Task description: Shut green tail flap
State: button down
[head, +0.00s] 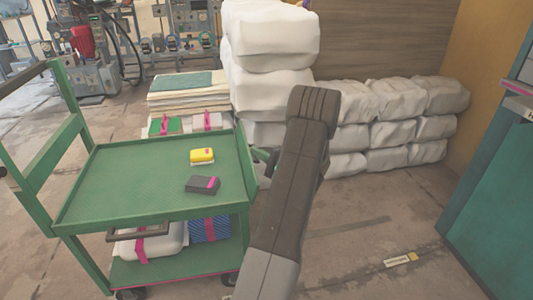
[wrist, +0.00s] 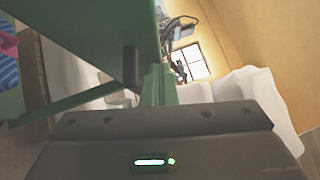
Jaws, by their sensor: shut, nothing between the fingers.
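The green cart (head: 120,185) stands at the left in the head view, with its right end partly hidden behind my arm. A green panel (wrist: 100,30) fills the upper left of the wrist view. It may be the tail flap, but I cannot tell it apart from the cart's tray. A dark block sits at its lower edge. My gripper (wrist: 160,82) is shut and empty, close beside this panel. I cannot tell whether they touch. In the head view my arm largely hides the gripper and the flap area.
A yellow box (head: 202,155) and a dark box (head: 203,185) lie on the cart's top. Strapped packages (head: 150,243) fill its lower shelf. White sacks (head: 395,130) are stacked behind. A teal cabinet (head: 495,195) stands at the right. Floor between cart and cabinet is mostly clear.

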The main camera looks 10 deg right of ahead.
jog(key=shift+s+a+r+n+g+h+b, duration=0.1)
jog(key=shift+a+r+n+g+h+b, duration=0.1)
jog(key=shift+a+r+n+g+h, duration=0.3)
jog(key=shift+a+r+n+g+h+b, duration=0.2)
jog(key=shift+a+n+g, duration=0.35)
jog(key=shift+n, duration=0.25)
jog(key=shift+d, duration=0.2)
jog(key=w+d+p+v, duration=0.1)
jog(key=w+v, duration=0.1)
jog(key=v, duration=1)
jog(key=shift+s+d+p, duration=0.25)
jog(key=shift+d+p, duration=0.05)
jog(key=shift+d, duration=0.25)
jog(key=shift+f, duration=0.1)
